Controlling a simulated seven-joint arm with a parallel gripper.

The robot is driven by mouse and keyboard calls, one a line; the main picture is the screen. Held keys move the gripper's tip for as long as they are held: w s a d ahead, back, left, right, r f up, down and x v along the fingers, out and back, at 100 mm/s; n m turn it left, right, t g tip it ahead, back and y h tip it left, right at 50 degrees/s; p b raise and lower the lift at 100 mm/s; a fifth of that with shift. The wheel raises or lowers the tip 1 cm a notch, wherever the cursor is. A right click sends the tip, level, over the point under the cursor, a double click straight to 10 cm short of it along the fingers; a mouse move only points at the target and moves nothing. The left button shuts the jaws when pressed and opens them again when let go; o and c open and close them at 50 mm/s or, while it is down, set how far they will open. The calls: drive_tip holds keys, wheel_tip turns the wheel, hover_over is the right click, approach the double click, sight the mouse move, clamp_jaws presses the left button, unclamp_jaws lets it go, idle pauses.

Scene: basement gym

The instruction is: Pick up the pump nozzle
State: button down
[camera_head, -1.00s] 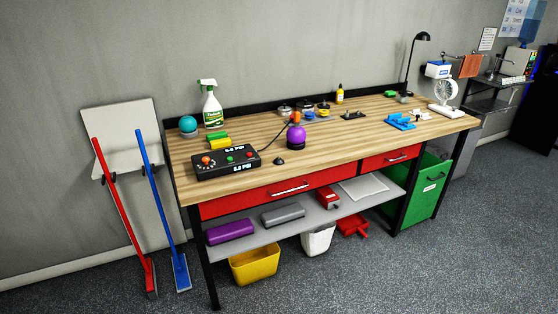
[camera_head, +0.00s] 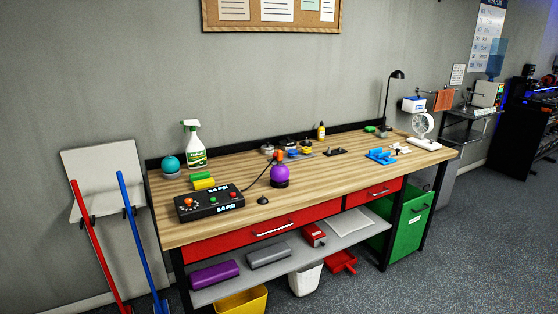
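A black pump box (camera_head: 209,204) with orange, green and red controls and two lit PSI readouts sits at the left front of the wooden workbench (camera_head: 330,181). A thin black hose (camera_head: 259,178) runs from it up to a small orange piece (camera_head: 279,156), which looks like the pump nozzle, on top of a purple ball (camera_head: 280,174). I cannot tell whether the piece is inserted or just resting there. A small black cone-shaped piece (camera_head: 262,200) lies on the bench right of the box. My gripper is not in view.
A spray bottle (camera_head: 194,144), teal ball (camera_head: 171,164) and green and yellow blocks (camera_head: 202,181) stand behind the box. Round discs, a blue piece (camera_head: 381,156), a lamp (camera_head: 388,100) and a white fan (camera_head: 422,127) are farther right. The front middle of the bench is clear.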

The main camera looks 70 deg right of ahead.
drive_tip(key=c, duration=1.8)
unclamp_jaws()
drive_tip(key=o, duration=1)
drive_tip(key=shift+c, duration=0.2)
